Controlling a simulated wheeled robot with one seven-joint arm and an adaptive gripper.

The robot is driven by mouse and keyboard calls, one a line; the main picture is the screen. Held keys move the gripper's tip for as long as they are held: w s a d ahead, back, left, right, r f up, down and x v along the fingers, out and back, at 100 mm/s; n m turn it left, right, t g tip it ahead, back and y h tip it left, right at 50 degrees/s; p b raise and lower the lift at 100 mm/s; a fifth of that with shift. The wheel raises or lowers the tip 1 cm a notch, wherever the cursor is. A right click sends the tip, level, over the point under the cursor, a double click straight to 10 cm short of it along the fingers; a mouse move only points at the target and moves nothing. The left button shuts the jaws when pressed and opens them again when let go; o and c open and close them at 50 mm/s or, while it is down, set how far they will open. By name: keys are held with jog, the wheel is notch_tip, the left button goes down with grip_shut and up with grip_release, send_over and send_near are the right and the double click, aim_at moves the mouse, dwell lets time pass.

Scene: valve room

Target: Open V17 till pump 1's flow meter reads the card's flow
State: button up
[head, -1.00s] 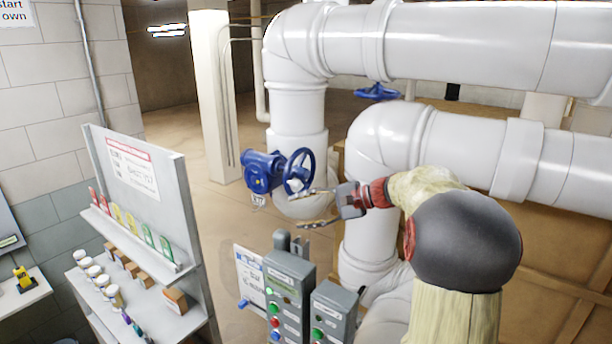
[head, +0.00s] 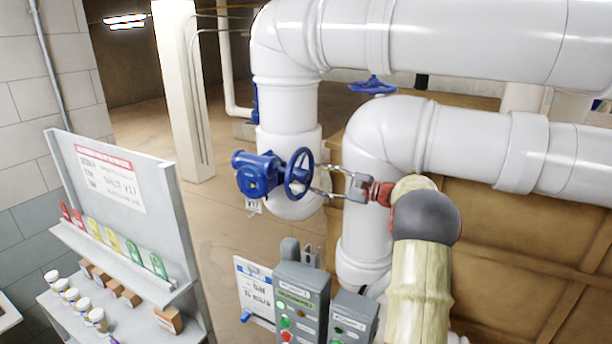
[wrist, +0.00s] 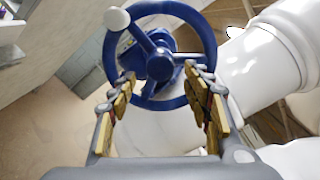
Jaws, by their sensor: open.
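The blue valve handwheel (head: 299,172) stands on a blue gearbox (head: 256,175) on the white vertical pipe. A small tag reading V17 (head: 253,207) hangs below the gearbox. My gripper (head: 318,191) is open, its fingertips at the right side of the wheel in the head view. In the wrist view the handwheel (wrist: 160,62) fills the upper middle, with a white knob (wrist: 117,19) at its upper left. My open fingers (wrist: 160,88) lie either side of the lower rim; I cannot tell if they touch it. A grey control box (head: 298,300) has a small display, too small to read.
A card on a clipboard (head: 256,290) is beside the control box, its text unreadable. A second box (head: 352,318) stands to its right. A grey rack (head: 120,195) with coloured tags and jars is at left. Large white pipes (head: 450,45) run above and right of my arm.

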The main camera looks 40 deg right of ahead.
aim_at(308, 177)
jog(key=shift+p+x, duration=0.4)
jog(key=shift+x, duration=1.85)
jog(key=shift+s+a, duration=0.1)
grip_shut()
